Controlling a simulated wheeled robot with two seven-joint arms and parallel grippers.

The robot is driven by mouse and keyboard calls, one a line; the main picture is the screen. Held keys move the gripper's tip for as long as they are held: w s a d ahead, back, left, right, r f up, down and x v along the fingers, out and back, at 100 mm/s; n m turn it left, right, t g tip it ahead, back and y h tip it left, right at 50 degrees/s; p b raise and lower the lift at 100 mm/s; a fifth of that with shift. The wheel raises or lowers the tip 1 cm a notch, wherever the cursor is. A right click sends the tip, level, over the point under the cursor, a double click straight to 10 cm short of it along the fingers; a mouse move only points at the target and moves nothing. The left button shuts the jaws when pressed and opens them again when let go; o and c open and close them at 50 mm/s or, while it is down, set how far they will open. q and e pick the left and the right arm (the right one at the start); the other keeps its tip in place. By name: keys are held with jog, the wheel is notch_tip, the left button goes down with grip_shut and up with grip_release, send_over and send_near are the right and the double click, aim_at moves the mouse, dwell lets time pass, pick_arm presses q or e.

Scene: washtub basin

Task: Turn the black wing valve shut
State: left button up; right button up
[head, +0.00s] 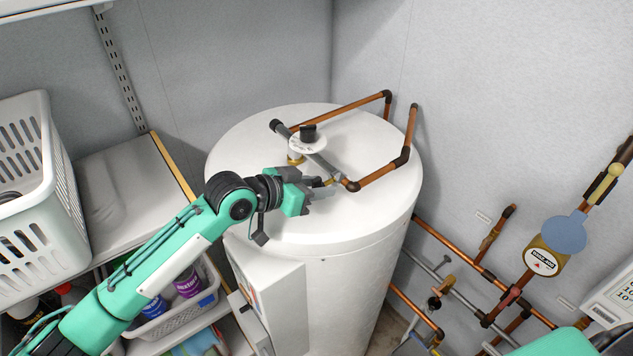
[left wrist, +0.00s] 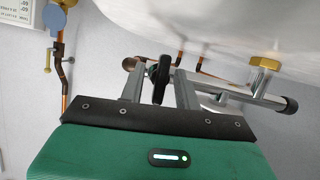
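My left gripper (head: 326,187) is over the top of the white tank, beside the grey pipe. In the left wrist view its two fingers (left wrist: 157,82) stand apart, with a black wing-shaped handle (left wrist: 160,79) between them. Gaps show on both sides of the handle, so the fingers do not look closed on it. In the head view the fingers hide most of this handle. A second black knob (head: 308,132) stands on a white disc above the grey pipe. Part of my right arm shows at the bottom right; its gripper is not seen.
The white tank (head: 340,235) carries copper pipes (head: 383,174) and a grey pipe (head: 318,160) with a black end cap. More pipes and a gauge (head: 541,262) are on the right wall. A white basket (head: 75,215) stands left.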

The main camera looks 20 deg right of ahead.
pick_arm(q)
grip_shut()
jog(key=shift+m+b, duration=0.35)
jog(key=shift+m, duration=0.05)
grip_release()
